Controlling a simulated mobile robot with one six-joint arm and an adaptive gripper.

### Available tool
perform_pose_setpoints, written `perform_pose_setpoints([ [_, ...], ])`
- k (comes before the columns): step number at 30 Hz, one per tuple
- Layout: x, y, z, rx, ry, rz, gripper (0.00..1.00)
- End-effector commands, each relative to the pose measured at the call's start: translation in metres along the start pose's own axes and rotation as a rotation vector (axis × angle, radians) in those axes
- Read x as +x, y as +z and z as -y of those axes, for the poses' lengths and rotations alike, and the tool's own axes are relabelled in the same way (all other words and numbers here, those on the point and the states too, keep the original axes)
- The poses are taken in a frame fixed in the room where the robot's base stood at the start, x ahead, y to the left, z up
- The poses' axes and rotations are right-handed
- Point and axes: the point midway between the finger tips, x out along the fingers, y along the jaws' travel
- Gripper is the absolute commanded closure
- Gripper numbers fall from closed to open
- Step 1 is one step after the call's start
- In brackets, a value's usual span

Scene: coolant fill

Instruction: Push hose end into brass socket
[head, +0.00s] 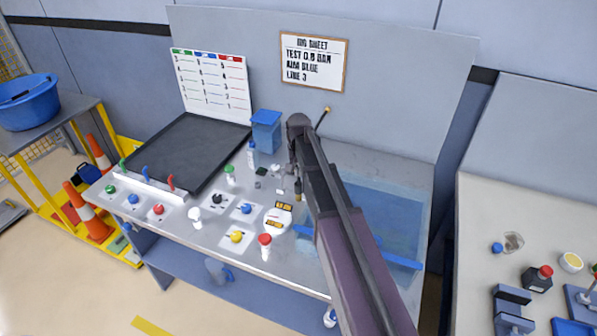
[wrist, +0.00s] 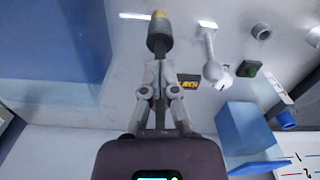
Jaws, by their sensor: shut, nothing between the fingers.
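In the wrist view my gripper (wrist: 158,62) has its grey fingers drawn together. Just beyond the fingertips is a dark grey cylindrical piece with a brass-coloured end (wrist: 159,27). I cannot tell whether it is the hose end or the socket, or whether the fingertips touch it. In the head view my arm reaches in from the lower right and covers the bench middle. A small dark piece with a brass tone (head: 298,194) shows below the wrist. A thin dark rod with a brass-coloured tip (head: 326,111) sticks up behind my arm. No clear brass socket shows.
A blue translucent basin (head: 385,215) lies right of my arm. A blue container (head: 266,131) and black tray (head: 185,150) are farther back.

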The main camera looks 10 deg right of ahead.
Motion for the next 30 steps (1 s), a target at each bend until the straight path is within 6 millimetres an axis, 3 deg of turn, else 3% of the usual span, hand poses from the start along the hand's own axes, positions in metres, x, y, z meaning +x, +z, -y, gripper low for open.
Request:
perform_pose_setpoints([
  [3,0.015,0.000,0.000,0.000,0.000,0.000,1.00],
  [12,0.033,0.000,0.000,0.000,0.000,0.000,1.00],
  [30,0.036,0.000,0.000,0.000,0.000,0.000,1.00],
])
